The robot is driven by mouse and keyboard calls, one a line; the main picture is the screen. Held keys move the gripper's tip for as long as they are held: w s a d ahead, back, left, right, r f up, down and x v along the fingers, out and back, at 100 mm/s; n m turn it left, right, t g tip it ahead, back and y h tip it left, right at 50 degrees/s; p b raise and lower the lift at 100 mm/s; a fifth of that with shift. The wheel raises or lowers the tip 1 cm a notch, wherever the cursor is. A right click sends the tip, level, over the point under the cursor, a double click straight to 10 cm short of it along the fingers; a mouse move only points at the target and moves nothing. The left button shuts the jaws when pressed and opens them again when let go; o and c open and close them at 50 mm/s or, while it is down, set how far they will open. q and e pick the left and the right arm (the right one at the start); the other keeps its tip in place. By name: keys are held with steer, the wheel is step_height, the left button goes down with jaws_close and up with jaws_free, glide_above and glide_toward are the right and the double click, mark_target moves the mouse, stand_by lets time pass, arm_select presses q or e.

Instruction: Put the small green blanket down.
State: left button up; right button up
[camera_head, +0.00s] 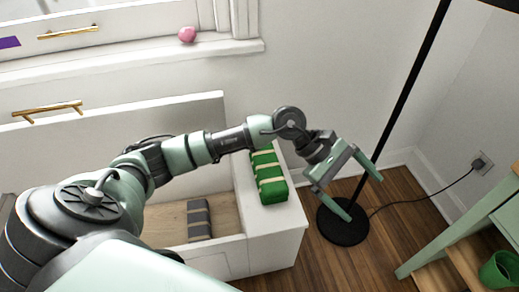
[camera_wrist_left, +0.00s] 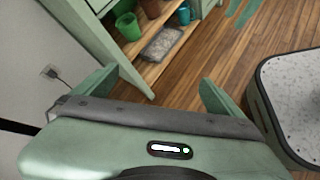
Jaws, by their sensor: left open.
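The small green blanket (camera_head: 270,180), a folded green bundle with pale bands, lies on the white ledge at the end of an open drawer in the head view. My left arm passes in front of its far end. My left gripper (camera_head: 362,198) is to the right of the blanket, apart from it, above the floor near the lamp base. Its jaws are spread with nothing between them. The left wrist view shows the open fingers (camera_wrist_left: 153,84) too, with floor and shelving beyond. The blanket is not seen there. I cannot make out my right gripper.
A grey banded bundle (camera_head: 199,220) lies inside the drawer (camera_head: 228,250). A black floor lamp (camera_head: 343,224) stands right of the ledge, its cord running to a wall outlet. A pale green shelf (camera_head: 455,235) with a green pot (camera_head: 500,270) is at right. A pink ball (camera_head: 187,34) sits on the windowsill.

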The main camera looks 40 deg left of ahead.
arm_select(q)
steer(key=d+r+n+t+h, duration=0.5)
steer(key=d+r+n+h, duration=0.2)
steer(key=r+n, duration=0.3)
steer(key=w+a+r+n+t+y, duration=0.2)
steer(key=a+r+n+t+y, duration=0.3)
steer(key=n+t, duration=0.75)
steer(key=a+f+n+y, duration=0.7)
steer(key=a+n+y, duration=0.35)
steer(key=n, duration=0.85)
steer(key=s+a+f+n+g+y, duration=0.1)
steer(key=s+a+f+n+g, duration=0.1)
steer(key=s+f+n+g, duration=0.1)
steer(key=s+a+f+n+g, duration=0.2)
steer(key=s+f+n+g, duration=0.1)
steer(key=f, duration=0.5)
steer(key=s+a+f+n+g+y, duration=0.1)
steer(key=s+a+f+n+g, duration=0.1)
steer(key=s+f+n, duration=0.3)
steer(key=shift+s+f+n+g+y, duration=0.35)
steer(key=shift+s+g, duration=0.1)
steer(key=shift+g, duration=0.3)
steer(key=s+f+n+g+h, duration=0.1)
steer(key=s+f+n+g, duration=0.2)
steer(key=s, duration=0.6)
steer(key=shift+s+d+f+g, duration=0.4)
steer(key=shift+f+g, duration=0.2)
steer(key=shift+f, duration=0.15)
